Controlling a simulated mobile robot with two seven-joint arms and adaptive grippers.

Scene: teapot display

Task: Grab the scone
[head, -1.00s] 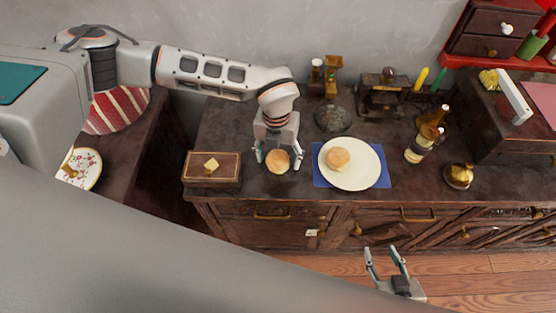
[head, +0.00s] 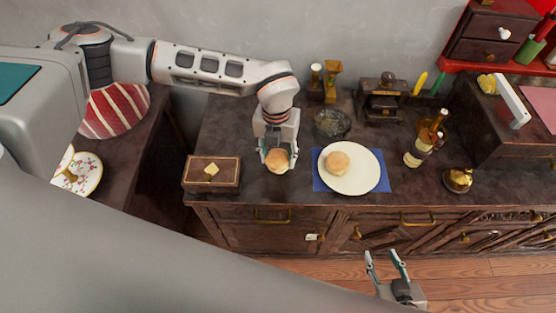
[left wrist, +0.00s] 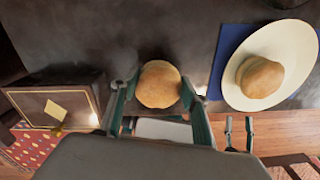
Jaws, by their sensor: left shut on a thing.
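A round golden scone (head: 277,160) is at the dark counter between the fingers of my left gripper (head: 277,155). The fingers are shut on the scone from both sides. In the left wrist view the scone (left wrist: 158,84) sits between the two finger pads. A second scone (head: 337,162) lies on a white plate (head: 362,180) to the right, with no gripper at it; it also shows in the left wrist view (left wrist: 261,77). My right gripper (head: 385,261) is open and empty, low in front of the counter.
The plate stands on a blue mat (head: 384,181). A wooden box (head: 211,175) is close to the left. Behind stand a dark glass bowl (head: 332,124) and a brass grinder (head: 331,84). Bottles (head: 420,150) and a brass pot (head: 458,179) stand farther right.

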